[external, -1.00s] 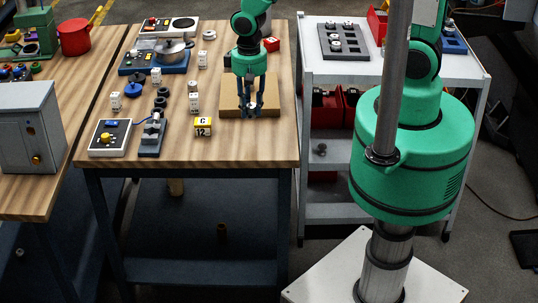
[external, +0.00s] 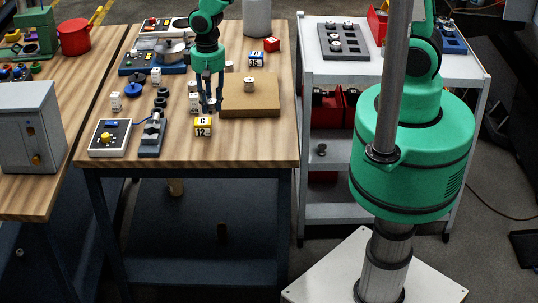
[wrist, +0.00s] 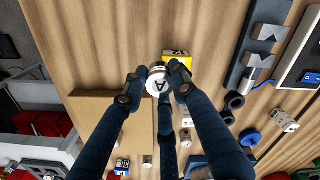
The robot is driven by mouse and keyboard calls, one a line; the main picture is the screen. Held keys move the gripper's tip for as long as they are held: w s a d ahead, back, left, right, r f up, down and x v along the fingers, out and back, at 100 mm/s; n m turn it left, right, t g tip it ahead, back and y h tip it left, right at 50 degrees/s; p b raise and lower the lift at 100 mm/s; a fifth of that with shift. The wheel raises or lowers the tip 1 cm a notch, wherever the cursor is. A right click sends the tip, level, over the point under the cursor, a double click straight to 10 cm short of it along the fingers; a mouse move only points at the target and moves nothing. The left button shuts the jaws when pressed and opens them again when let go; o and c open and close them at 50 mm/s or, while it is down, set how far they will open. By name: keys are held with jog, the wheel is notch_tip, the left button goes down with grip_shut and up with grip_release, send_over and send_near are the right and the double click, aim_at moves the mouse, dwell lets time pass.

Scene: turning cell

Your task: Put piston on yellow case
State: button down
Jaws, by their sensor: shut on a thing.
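The piston (wrist: 157,82) is a small pale metal cylinder with a letter A on its top. My gripper (external: 212,109) is shut on it; in the wrist view the fingertips (wrist: 155,83) press on it from both sides. The yellow case (external: 203,126) is a small block marked C 12 with a white face, standing on the wooden table. It also shows in the wrist view (wrist: 176,54), just beyond the piston and partly covered by it. My gripper is above and slightly behind the case in the external view. Whether the piston touches the case cannot be told.
The front table edge is clear.

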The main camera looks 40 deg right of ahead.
aim_at(196, 118)
jog(key=shift+w+a+f, duration=0.1)
jog(key=shift+w+a, duration=0.25)
jog(key=shift+w, duration=0.4)
jog(key=shift+w+a, duration=0.35)
jog(key=shift+w, duration=0.35)
jog(key=shift+f, duration=1.75)
jog(key=shift+f, duration=0.15)
jog(key=c, duration=1.4)
grip_release()
notch_tip(196, 118, up, 12)
jog(key=shift+r, duration=0.15)
